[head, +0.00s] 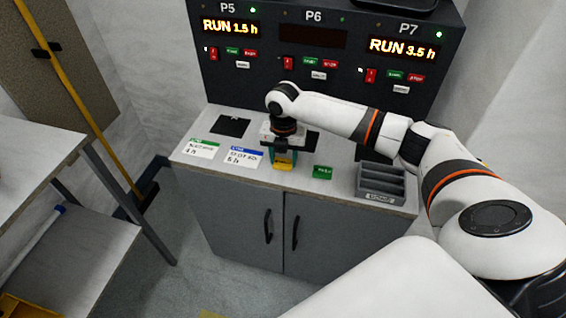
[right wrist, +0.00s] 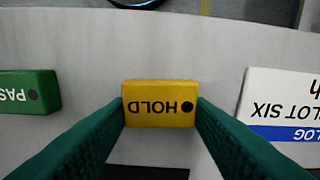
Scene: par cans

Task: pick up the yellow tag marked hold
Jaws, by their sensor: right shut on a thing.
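The yellow tag marked HOLD (right wrist: 160,104) is between the two green fingers of my right gripper (right wrist: 162,112) in the right wrist view, and both fingers touch its sides. In the head view the yellow tag (head: 283,163) shows under my right gripper (head: 281,158), near the front edge of the grey counter (head: 336,185). My right gripper is shut on the tag. I cannot tell whether the tag rests on the counter or is slightly above it. My left gripper is not in view.
A green PASS tag (right wrist: 28,92) lies beside the yellow one; it also shows in the head view (head: 322,172). White cards (head: 243,157) lie left of the gripper. A grey divided tray (head: 381,183) stands right. The panel (head: 318,62) with displays rises behind.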

